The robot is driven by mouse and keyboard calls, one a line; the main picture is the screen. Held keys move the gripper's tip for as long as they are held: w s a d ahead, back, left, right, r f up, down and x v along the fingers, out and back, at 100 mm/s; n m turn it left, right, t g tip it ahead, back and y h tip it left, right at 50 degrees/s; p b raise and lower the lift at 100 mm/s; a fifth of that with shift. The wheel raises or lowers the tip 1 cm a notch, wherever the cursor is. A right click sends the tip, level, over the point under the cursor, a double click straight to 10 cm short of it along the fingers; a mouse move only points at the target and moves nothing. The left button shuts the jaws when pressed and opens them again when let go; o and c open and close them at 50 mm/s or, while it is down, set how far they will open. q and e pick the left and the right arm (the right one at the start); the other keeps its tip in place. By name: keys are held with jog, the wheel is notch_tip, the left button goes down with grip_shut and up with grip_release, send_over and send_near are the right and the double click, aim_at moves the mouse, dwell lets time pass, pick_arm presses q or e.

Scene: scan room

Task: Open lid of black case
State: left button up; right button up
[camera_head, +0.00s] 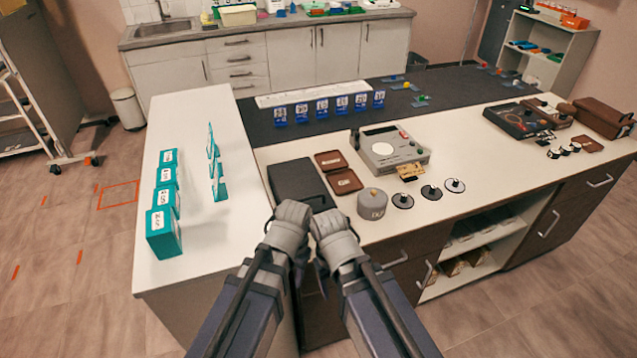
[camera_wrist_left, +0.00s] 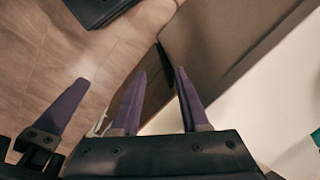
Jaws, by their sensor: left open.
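A black case (camera_head: 298,180) lies shut and flat on the white counter in the head view, near its front edge. My left gripper (camera_head: 293,212) is at the case's near edge and covers its near corner; I cannot tell whether it touches. In the left wrist view its two purple fingers (camera_wrist_left: 160,72) are apart with nothing between them. My right gripper (camera_head: 330,222) is close beside it on the right, just in front of the counter. One purple finger, seemingly of the right gripper, shows in the left wrist view; its opening is hidden. The case is not clearly seen there.
A brown open box (camera_head: 340,179) and a grey round tin (camera_head: 372,204) sit right of the case. A grey device (camera_head: 390,150) stands behind them. Teal boxes (camera_head: 164,233) line the left counter.

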aim_at(309, 199)
pick_arm(q)
jog(key=w+d+r+m+t+p, duration=0.1)
jog(key=w+d+r+m+p, duration=0.15)
jog(key=w+r+p, duration=0.35)
jog(key=w+d+r+m+p, duration=0.1)
jog(key=w+r+m+p, duration=0.2)
jog(key=w, duration=0.5)
jog(key=w+d+r+m+t+p, duration=0.1)
jog(key=w+d+r+m+p, duration=0.15)
jog(key=w+r+m, duration=0.35)
pick_arm(e)
notch_tip(309, 199, up, 14)
pick_arm(q)
jog(key=w+f+b, duration=0.1)
jog(key=f+b, duration=0.1)
jog(key=f, duration=0.1)
jog(key=w+f+n+b, duration=0.1)
jog(key=f+b, duration=0.1)
jog(key=b, duration=0.1)
jog(key=f+n+b, duration=0.1)
jog(key=f+b, duration=0.1)
jog(key=f, duration=0.1)
jog(key=shift+w+a+f+h+b, duration=0.3)
jog(key=shift+w+a+f+b, duration=0.05)
jog(key=shift+w+a+b, duration=0.05)
pick_arm(e)
notch_tip(309, 199, down, 8)
jog(key=shift+r, duration=0.1)
pick_arm(q)
grip_shut()
